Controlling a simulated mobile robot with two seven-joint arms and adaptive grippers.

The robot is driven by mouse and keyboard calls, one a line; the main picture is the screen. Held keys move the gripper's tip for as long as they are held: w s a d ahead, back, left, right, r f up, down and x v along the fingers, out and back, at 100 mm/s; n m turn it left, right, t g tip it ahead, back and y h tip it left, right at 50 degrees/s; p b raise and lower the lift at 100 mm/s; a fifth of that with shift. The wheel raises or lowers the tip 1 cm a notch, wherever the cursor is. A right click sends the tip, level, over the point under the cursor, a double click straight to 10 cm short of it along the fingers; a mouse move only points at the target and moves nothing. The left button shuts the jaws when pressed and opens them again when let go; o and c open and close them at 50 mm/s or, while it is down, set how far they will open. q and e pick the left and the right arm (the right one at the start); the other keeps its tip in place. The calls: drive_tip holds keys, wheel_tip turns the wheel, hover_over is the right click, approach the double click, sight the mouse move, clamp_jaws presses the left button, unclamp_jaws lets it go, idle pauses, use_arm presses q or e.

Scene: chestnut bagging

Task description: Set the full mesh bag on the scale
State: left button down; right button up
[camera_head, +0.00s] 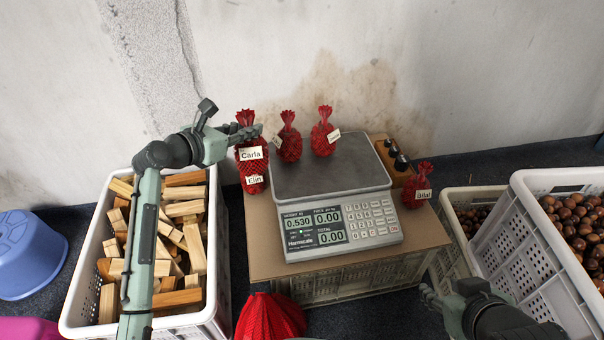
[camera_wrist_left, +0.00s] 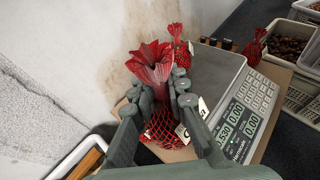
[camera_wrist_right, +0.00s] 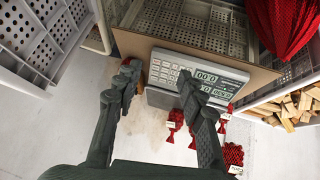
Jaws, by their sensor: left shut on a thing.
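My left gripper (camera_head: 243,131) is shut on the gathered neck of a red mesh bag tagged Carla (camera_head: 252,158), just left of the scale's plate. In the left wrist view the bag's round body (camera_wrist_left: 165,128) hangs below the fingers. The scale (camera_head: 335,195) has a dark plate, and its display reads 0.530. Two other red bags, one (camera_head: 289,146) and another (camera_head: 324,140), stand at the plate's back; whether they rest on it is unclear. A tag reading Elin (camera_head: 254,180) shows under the Carla bag. My right gripper (camera_wrist_right: 160,80) is open and empty, low at the right.
The scale stands on a brown board (camera_head: 262,245) over a crate. A bag tagged Bilal (camera_head: 417,190) and black-knobbed wood (camera_head: 391,152) are at its right. A crate of wood blocks (camera_head: 225,300) is left; white chestnut crates (camera_head: 520,225) are right. Red netting (camera_head: 270,318) lies in front.

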use_arm(q)
drive_tip(key=shift+w+d, duration=0.15)
drive_tip(key=shift+w, duration=0.05)
drive_tip(key=w+d+f+b, duration=0.4)
drive_tip(key=w+d+f, duration=0.3)
drive_tip(key=d+f, duration=0.2)
drive_tip(key=shift+f+b, duration=0.35)
drive_tip(key=shift+f, duration=0.55)
use_arm(e)
drive_tip(key=w+a+r+t+y, duration=0.3)
drive_tip(key=a+r+t, duration=0.2)
drive_tip(key=r, duration=0.4)
drive_tip(key=w+a+r+n+t+y, duration=0.1)
drive_tip(key=w+a+r+t+y, duration=0.2)
drive_tip(key=a+r+t, duration=0.3)
wheel_tip(320, 180, up, 4)
drive_tip(key=shift+w+a+f+y, duration=0.1)
drive_tip(key=shift+w+a+y, duration=0.45)
drive_tip(key=shift+a, duration=0.7)
use_arm(q)
drive_tip(key=shift+f, duration=0.2)
use_arm(e)
drive_tip(key=shift+w, duration=0.1)
use_arm(q)
drive_tip(key=c, duration=1.5)
unclamp_jaws()
drive_tip(key=shift+r, duration=0.1)
